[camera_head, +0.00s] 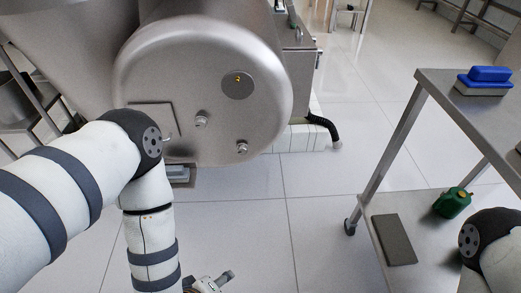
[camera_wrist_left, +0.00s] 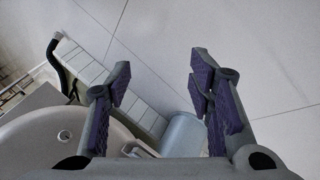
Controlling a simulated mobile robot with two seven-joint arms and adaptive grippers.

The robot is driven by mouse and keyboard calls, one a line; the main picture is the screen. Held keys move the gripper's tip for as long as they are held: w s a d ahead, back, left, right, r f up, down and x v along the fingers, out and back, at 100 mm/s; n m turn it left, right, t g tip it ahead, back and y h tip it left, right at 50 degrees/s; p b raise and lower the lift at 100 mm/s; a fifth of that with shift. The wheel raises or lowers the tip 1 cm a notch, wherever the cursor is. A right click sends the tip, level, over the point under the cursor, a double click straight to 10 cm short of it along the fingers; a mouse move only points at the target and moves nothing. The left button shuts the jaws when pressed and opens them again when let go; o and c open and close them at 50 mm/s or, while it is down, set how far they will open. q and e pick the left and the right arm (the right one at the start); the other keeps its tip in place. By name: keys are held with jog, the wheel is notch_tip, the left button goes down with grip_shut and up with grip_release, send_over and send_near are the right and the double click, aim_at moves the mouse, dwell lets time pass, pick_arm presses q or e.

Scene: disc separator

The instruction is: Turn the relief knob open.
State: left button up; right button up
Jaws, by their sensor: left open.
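The separator's large rounded steel housing (camera_head: 190,75) fills the upper left of the head view. Its front carries a round plate with a small yellow part (camera_head: 238,79), and two small knob-like fittings, one near the middle (camera_head: 201,118) and one lower right (camera_head: 242,147). I cannot tell which is the relief knob. My left gripper (camera_head: 210,284) is partly cut off at the bottom edge, below and apart from the housing. In the left wrist view its fingers (camera_wrist_left: 157,95) are open. A grey cylinder (camera_wrist_left: 183,136) shows beyond them, not gripped. My right gripper is out of view.
A steel cart (camera_head: 455,95) stands at the right, with a blue-topped block (camera_head: 485,80) on top and a green can (camera_head: 452,202) and dark flat plate (camera_head: 394,239) on its lower shelf. A black hose (camera_head: 325,125) lies behind the housing. Tiled floor between is clear.

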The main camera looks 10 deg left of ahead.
pick_arm(q)
jog(key=w+d+f+n+t+b, duration=0.25)
jog(key=w+n+t+b, duration=0.2)
jog(key=w, duration=0.65)
jog(key=n+t+y+b, duration=0.6)
jog(key=n+t+b, duration=0.1)
jog(key=n, duration=0.6)
send_near(242, 152)
jog(key=b+x, duration=0.3)
jog(key=x, duration=0.6)
jog(key=shift+f, duration=0.15)
jog(key=shift+w, duration=0.3)
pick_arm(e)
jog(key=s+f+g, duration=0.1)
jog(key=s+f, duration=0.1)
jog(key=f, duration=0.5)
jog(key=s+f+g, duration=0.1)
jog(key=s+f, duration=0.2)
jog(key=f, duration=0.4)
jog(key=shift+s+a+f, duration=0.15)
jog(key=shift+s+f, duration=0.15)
pick_arm(q)
jog(key=shift+c, duration=0.6)
grip_shut()
